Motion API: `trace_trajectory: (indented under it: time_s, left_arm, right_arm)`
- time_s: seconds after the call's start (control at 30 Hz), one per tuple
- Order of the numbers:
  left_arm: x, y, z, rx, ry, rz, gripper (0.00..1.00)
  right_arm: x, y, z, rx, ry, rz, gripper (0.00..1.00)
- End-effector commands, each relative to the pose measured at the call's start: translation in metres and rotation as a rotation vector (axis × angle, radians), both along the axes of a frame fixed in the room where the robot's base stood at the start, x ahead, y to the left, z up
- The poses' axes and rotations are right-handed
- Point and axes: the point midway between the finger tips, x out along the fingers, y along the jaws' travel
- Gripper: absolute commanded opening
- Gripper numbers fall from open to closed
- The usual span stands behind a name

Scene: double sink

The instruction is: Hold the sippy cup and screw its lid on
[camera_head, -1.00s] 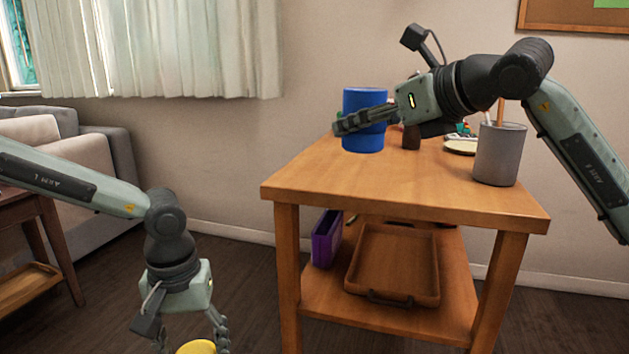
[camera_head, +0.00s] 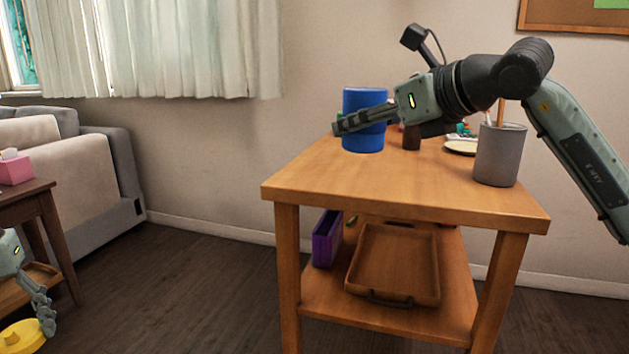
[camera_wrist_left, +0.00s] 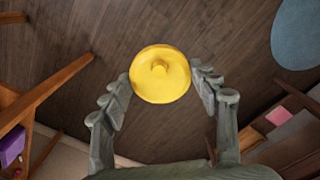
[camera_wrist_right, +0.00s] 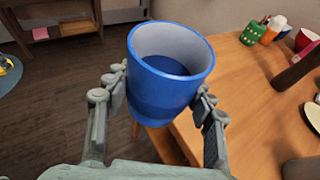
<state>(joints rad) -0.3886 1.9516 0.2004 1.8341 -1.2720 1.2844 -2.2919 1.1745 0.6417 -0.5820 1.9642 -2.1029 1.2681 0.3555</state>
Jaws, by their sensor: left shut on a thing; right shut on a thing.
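The blue sippy cup (camera_head: 364,104) is upright and open at the top, at the table's left back edge. My right gripper (camera_head: 352,122) is shut on it from the side; the right wrist view shows the cup (camera_wrist_right: 158,102) between the two fingers (camera_wrist_right: 160,100). The yellow round lid (camera_head: 22,338) is at the lower left of the head view, far from the cup and low over the floor. My left gripper (camera_head: 42,318) is shut on it. The left wrist view shows the lid (camera_wrist_left: 160,90) with its central knob between both fingers (camera_wrist_left: 162,80).
The wooden table (camera_head: 400,190) holds a grey container (camera_head: 499,156), a dark brown object (camera_head: 411,137) and a plate (camera_head: 461,147). Its lower shelf carries a brown tray (camera_head: 393,262) and a purple box (camera_head: 327,238). A side table (camera_head: 28,188) with a pink tissue box (camera_head: 15,168) stands at left.

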Motion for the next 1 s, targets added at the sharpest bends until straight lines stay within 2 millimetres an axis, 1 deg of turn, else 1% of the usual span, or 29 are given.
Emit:
trace_trajectory:
  time_s: [0.03,0.1,0.17,0.2,0.27,0.4,0.47,0.57,0.67,0.73,0.77,0.8,0.87,0.9,1.0]
  left_arm:
    - [-0.009,0.009,-0.005,-0.01,-0.007,0.035,0.44]
    - [-0.021,0.018,-0.015,-0.01,-0.007,0.073,0.44]
    - [-0.03,0.02,-0.027,-0.011,-0.006,0.095,0.44]
    - [-0.034,0.018,-0.034,-0.013,-0.007,0.105,0.44]
    - [-0.037,0.015,-0.043,-0.011,-0.006,0.111,0.44]
    - [-0.04,0.01,-0.053,-0.001,-0.007,0.112,0.44]
    - [-0.041,0.002,-0.061,-0.003,-0.007,0.108,0.44]
    - [-0.038,-0.021,-0.078,-0.007,-0.008,0.081,0.44]
    - [-0.03,-0.056,-0.092,-0.009,-0.011,0.026,0.44]
    - [-0.021,-0.085,-0.098,-0.006,-0.013,-0.03,0.44]
    - [-0.017,-0.098,-0.1,-0.006,-0.013,-0.058,0.44]
    - [-0.011,-0.116,-0.1,-0.005,-0.012,-0.097,0.44]
    - [-0.003,-0.141,-0.099,-0.002,-0.013,-0.157,0.44]
    - [0.002,-0.156,-0.098,-0.001,-0.011,-0.196,0.44]
    - [0.014,-0.191,-0.09,0.002,-0.011,-0.287,0.44]
  right_arm:
    - [0.0,0.0,0.0,0.0,0.0,0.0,0.02]
    - [0.0,0.0,0.0,0.0,0.0,0.0,0.02]
    - [0.0,0.0,0.0,0.0,0.0,0.0,0.02]
    - [0.0,0.0,0.0,0.0,0.0,0.0,0.02]
    - [0.0,0.0,0.0,0.0,0.0,0.0,0.02]
    - [0.0,0.0,0.0,0.0,0.0,0.0,0.02]
    - [0.0,0.0,0.0,0.0,0.0,0.0,0.02]
    - [0.0,0.0,0.0,0.0,0.0,0.0,0.02]
    - [0.0,0.0,0.0,0.0,0.0,0.0,0.02]
    - [0.0,0.0,0.0,0.0,0.0,0.0,0.02]
    - [0.0,0.0,0.0,0.0,0.0,0.0,0.02]
    - [0.0,0.0,0.0,0.0,0.0,0.0,0.02]
    - [0.0,0.0,0.0,0.0,0.0,0.0,0.02]
    - [0.0,0.0,0.0,0.0,0.0,0.0,0.02]
    - [0.0,0.0,0.0,0.0,0.0,0.0,0.02]
